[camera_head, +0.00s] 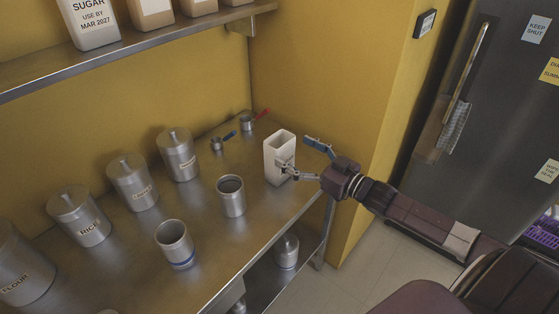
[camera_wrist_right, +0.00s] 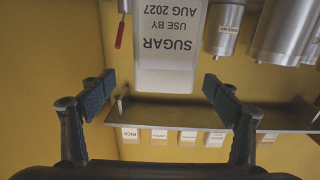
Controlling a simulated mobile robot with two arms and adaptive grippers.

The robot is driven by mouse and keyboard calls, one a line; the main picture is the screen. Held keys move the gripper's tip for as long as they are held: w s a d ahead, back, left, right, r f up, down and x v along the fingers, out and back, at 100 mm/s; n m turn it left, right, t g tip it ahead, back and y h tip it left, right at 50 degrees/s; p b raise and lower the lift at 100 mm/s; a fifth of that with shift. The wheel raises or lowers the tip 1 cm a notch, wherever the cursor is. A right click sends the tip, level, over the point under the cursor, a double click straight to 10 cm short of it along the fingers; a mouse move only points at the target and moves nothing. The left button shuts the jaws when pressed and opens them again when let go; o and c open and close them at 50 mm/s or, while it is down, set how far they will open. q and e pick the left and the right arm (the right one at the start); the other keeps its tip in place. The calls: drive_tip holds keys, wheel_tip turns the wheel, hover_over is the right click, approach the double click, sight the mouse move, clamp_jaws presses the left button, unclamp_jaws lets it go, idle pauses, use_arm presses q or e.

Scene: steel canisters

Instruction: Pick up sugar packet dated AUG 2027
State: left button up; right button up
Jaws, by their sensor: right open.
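The white sugar packet (camera_head: 279,160) stands upright near the right edge of the steel counter. In the right wrist view the packet (camera_wrist_right: 168,50) appears upside down and reads SUGAR, USE BY AUG 2027. My right gripper (camera_head: 297,153) is open beside the packet. In the head view one finger overlaps its side and the other is to its right. In the right wrist view the open fingers (camera_wrist_right: 159,84) are to either side of the packet's line, with gaps on both sides. I cannot tell whether a finger touches it. My left gripper is not in view.
Another sugar packet (camera_head: 94,22) dated MAR 2027 stands on the upper shelf (camera_head: 130,40). Open canisters (camera_head: 231,197) (camera_head: 174,243) and lidded canisters (camera_head: 179,155) stand on the counter (camera_head: 205,280). Measuring cups (camera_head: 247,124) lie behind. A fridge (camera_head: 490,120) is at right.

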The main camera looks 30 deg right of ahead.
sight(287, 147)
drive_tip(key=x, duration=0.2)
drive_tip(key=p+x, duration=0.1)
drive_tip(key=shift+w+a+r, duration=0.25)
drive_tip(key=shift+a+r, duration=0.1)
drive_tip(key=shift+x, duration=0.85)
drive_tip(key=shift+f, duration=0.15)
drive_tip(key=c, duration=1.8)
